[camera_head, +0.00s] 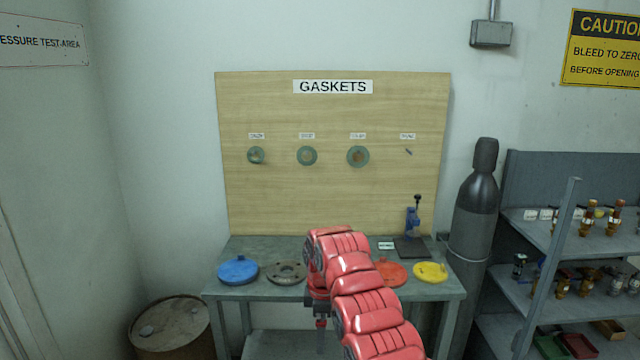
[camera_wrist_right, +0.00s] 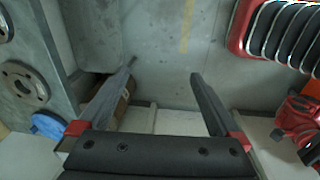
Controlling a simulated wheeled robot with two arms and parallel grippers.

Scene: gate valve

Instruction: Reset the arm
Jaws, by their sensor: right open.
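My right arm, red and segmented, rises from the bottom of the head view and bends over the front of the workbench (camera_head: 230,288). Its wrist hangs down at the bench's front edge, and its fingertips cannot be made out there. In the right wrist view my right gripper (camera_wrist_right: 163,72) is open, with two dark fingers spread wide and nothing between them. Floor shows beyond the fingers. My left gripper is in neither view.
The bench holds a blue disc (camera_head: 238,270), a grey flange (camera_head: 287,272), a red disc (camera_head: 391,273), a yellow disc (camera_head: 430,271) and a small blue press (camera_head: 412,222). A drum (camera_head: 170,328) stands left, a gas cylinder (camera_head: 474,215) and shelves (camera_head: 535,234) right. A gasket board (camera_head: 336,120) stands behind.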

